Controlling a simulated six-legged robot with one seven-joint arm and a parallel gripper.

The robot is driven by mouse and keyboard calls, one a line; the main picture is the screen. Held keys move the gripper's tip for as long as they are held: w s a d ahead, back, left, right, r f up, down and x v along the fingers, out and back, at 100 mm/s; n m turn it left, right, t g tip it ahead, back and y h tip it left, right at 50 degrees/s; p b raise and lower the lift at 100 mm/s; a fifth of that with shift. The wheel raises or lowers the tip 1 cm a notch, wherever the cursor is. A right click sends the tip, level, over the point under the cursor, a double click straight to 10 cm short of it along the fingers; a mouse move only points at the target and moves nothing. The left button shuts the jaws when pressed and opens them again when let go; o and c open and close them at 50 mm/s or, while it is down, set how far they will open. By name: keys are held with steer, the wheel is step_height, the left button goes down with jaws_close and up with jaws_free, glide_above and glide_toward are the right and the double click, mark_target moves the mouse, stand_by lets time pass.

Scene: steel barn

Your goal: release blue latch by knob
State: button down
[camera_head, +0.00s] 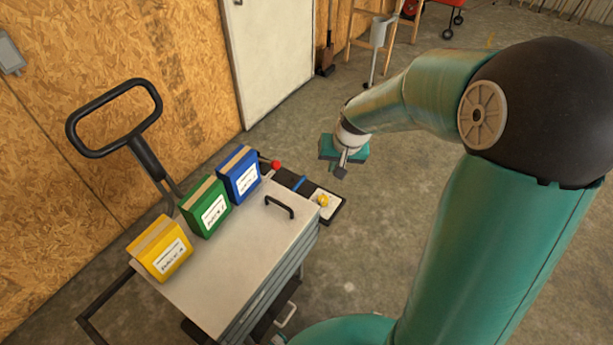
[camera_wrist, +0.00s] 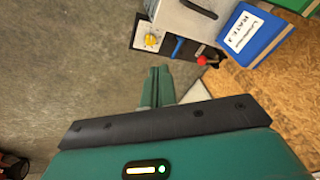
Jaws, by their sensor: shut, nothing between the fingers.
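The blue latch (camera_head: 299,183) is a short blue bar on a dark panel (camera_head: 290,177) at the end of the grey cabinet. It also shows in the wrist view (camera_wrist: 178,47). A red ball knob (camera_head: 275,165) stands beside it, also in the wrist view (camera_wrist: 202,60). A yellow dial (camera_head: 323,200) on a pale plate sits on its other side, and in the wrist view (camera_wrist: 152,40). My gripper (camera_head: 341,172) is shut and empty, to the right of the panel in the head view. Its fingertips (camera_wrist: 157,73) appear apart from the latch.
Blue (camera_head: 239,175), green (camera_head: 206,207) and yellow (camera_head: 160,248) boxes stand on the cabinet top (camera_head: 250,230), near a black handle (camera_head: 279,207). A larger black loop handle (camera_head: 113,118) rises behind. A wooden wall is at left. Concrete floor (camera_head: 385,220) is clear around my gripper.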

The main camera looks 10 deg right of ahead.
mark_target(298, 186)
steer(key=w+d+f+m+t+y, duration=0.1)
steer(key=w+f, duration=0.4)
steer(key=f, duration=0.5)
steer(key=w+d+f+m+t+y, duration=0.1)
steer(key=w+d+f+m+y, duration=0.2)
steer(key=f, duration=0.7)
steer(key=w+m, duration=0.2)
steer(key=w, duration=0.1)
steer(key=shift+w+d+f+m+t, duration=0.15)
steer(key=shift+d+m+t, duration=0.1)
steer(key=shift+m+t, duration=0.05)
steer(key=x, duration=1)
steer(key=shift+w+a+f, duration=0.1)
steer(key=shift+a, duration=0.3)
steer(key=shift+w+a+f, duration=0.1)
steer(key=shift+w+a, duration=0.75)
steer(key=shift+w, duration=0.05)
steer(key=shift+w+a+f, duration=0.1)
steer(key=shift+w+a, duration=0.2)
steer(key=shift+w, duration=0.05)
